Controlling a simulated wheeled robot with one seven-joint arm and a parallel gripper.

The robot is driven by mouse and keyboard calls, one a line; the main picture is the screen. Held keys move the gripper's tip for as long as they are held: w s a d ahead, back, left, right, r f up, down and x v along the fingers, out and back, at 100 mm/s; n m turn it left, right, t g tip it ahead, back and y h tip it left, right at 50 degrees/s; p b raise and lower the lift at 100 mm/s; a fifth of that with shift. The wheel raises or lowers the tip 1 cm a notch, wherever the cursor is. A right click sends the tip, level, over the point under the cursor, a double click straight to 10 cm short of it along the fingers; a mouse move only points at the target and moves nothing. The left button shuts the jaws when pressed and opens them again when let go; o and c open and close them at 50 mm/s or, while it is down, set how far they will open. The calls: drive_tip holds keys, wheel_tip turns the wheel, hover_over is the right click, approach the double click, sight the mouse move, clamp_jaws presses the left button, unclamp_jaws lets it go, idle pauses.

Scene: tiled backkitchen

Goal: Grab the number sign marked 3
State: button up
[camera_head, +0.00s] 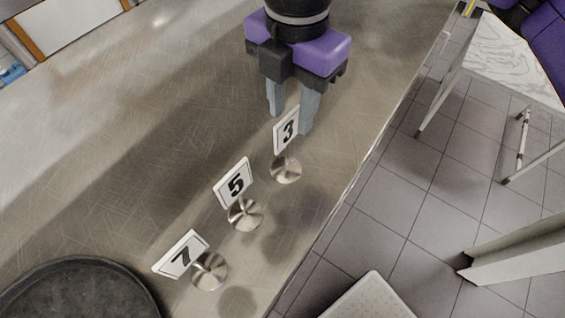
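The number sign marked 3 (287,131) stands upright on a round metal base (286,170) on the metal counter (130,150). It is the farthest of three signs in a row along the counter. My gripper (291,120) points down right at the sign's card. Its two grey fingers are apart, one by the left edge of the card and one behind its right side. I cannot tell whether the fingers touch the card.
The sign marked 5 (234,185) and the sign marked 7 (181,254) stand nearer. A dark round tray (75,290) lies at the lower left. The counter's edge runs along the right, above a tiled floor (400,215).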

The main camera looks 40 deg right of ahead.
sight(286, 143)
drive_tip(key=f, duration=0.8)
drive_tip(key=shift+w+a+f+b, duration=0.2)
drive_tip(key=shift+f+b, duration=0.05)
drive_tip(key=shift+b, duration=0.05)
drive_tip(key=shift+c, duration=0.3)
clamp_jaws()
idle(0.9)
